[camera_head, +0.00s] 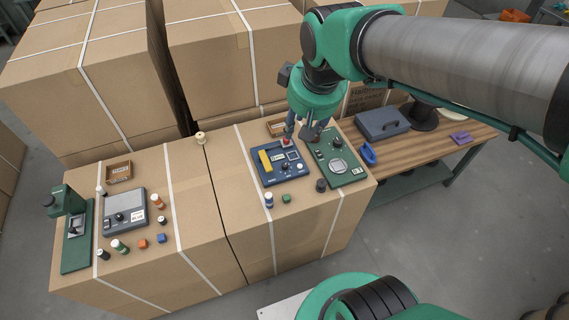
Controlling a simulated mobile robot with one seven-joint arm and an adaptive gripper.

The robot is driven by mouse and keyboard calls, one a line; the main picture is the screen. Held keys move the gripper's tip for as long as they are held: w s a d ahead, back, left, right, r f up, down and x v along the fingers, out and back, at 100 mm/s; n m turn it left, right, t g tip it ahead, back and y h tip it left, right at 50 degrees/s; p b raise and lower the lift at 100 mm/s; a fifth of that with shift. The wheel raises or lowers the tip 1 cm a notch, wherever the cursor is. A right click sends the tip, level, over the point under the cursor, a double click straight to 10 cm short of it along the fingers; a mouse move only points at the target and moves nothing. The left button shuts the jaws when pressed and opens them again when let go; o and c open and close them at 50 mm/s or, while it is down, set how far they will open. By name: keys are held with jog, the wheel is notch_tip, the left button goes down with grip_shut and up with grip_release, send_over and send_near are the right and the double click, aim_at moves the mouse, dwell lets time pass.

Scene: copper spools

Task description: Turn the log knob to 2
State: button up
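My gripper (303,131) points down over the gap between a blue panel and a green panel, near their far edges. Its fingertips are small and dark here, and I cannot tell how far apart they are. The blue panel (270,179) has a yellow block, a red part, a small display and a pale knob. The green panel (348,179) has a round dial and small dark controls, partly hidden by my gripper. A grey box (124,201) with a dark knob (119,217) stands at left. Labels are too small to read, so I cannot tell which knob is the log knob.
Cardboard boxes (205,235) form the work surface, with taller ones behind. A green stand (77,255), wooden trays (118,173), a spool (201,138) and several bottles and cubes stand around. A wooden table (415,155) at right bears a dark case (382,124).

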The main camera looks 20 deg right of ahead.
jog(key=w+d+f+n+g, duration=0.2)
jog(key=w+f+n, duration=0.1)
jog(key=w+f, duration=1)
jog(key=n+g, duration=0.2)
jog(key=n, duration=0.1)
send_over(285, 165)
notch_tip(285, 165, down, 17)
jog(key=shift+a+b, duration=0.2)
jog(key=shift+b, duration=0.1)
notch_tip(285, 165, down, 14)
jog(key=shift+w+d+r+b, duration=0.1)
jog(key=shift+d+r+b, duration=0.05)
jog(key=shift+b, duration=1.05)
jog(key=shift+c, duration=0.3)
grip_shut()
